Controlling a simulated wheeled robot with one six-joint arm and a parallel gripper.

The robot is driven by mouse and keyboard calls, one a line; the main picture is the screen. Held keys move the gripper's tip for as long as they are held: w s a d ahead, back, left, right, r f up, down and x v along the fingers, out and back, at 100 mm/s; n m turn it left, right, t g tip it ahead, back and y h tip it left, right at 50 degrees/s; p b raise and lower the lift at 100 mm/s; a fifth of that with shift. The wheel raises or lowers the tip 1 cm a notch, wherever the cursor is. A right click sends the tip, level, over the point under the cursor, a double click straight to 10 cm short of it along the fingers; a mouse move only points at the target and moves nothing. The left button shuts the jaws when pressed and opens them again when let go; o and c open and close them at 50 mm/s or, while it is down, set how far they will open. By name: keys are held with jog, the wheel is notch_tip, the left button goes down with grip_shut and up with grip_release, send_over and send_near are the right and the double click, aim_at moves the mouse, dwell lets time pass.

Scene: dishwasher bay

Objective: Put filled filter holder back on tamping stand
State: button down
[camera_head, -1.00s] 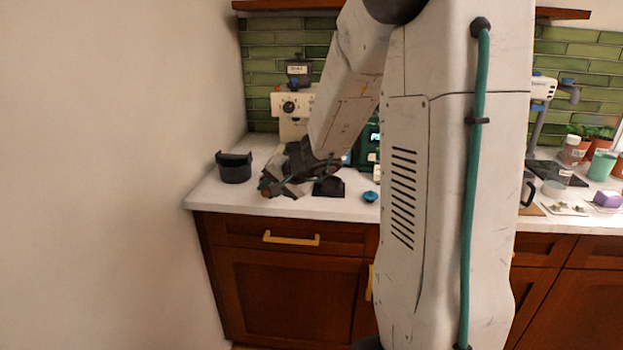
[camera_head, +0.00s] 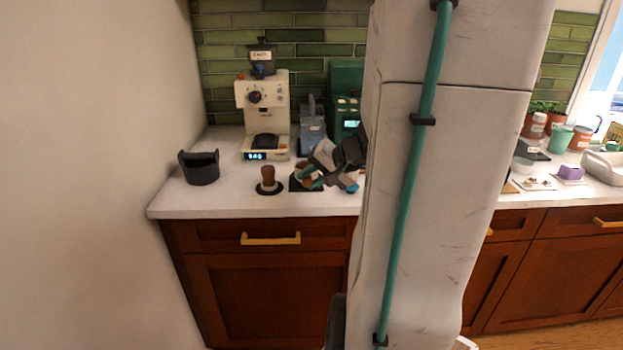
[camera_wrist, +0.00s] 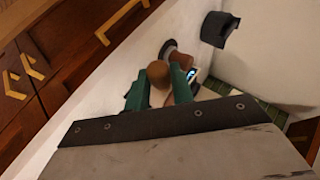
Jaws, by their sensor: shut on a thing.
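My gripper (camera_head: 312,177) has green fingers and is low over the counter, in front of the coffee machines. In the wrist view, its fingers (camera_wrist: 160,88) are shut on a brown rounded handle, which I take to be the filter holder (camera_wrist: 157,73). The holder's basket and its filling are hidden. The dark square tamping stand (camera_head: 294,185) shows partly beneath and left of the gripper in the head view. I cannot tell whether the holder touches it. A brown-handled tamper (camera_head: 268,179) stands upright on a dark round base, left of the stand; the wrist view shows it too (camera_wrist: 172,50).
A black knock box (camera_head: 200,168) stands at the counter's left, near the wall. A cream espresso machine (camera_head: 279,105) and a green machine (camera_head: 345,90) stand behind. A small blue thing (camera_head: 352,188) is right of the gripper. My arm hides the counter's middle.

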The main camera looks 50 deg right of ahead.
jog(key=shift+w+d+f, duration=0.85)
jog(key=shift+w+d, duration=0.2)
jog(key=shift+d, duration=0.2)
jog(key=shift+w+d+f, duration=0.9)
jog(key=shift+w+d, duration=0.15)
jog(key=shift+d, duration=0.15)
jog(key=shift+w+d+f, duration=0.85)
jog(key=shift+w+d, duration=0.2)
jog(key=shift+d, duration=0.2)
jog(key=shift+a+f, duration=0.1)
jog(key=shift+f, duration=0.15)
jog(key=c, duration=1.1)
grip_release()
jog(key=shift+s, duration=0.1)
jog(key=v, duration=0.7)
jog(key=shift+s+r, duration=0.2)
jog(key=shift+r, duration=0.05)
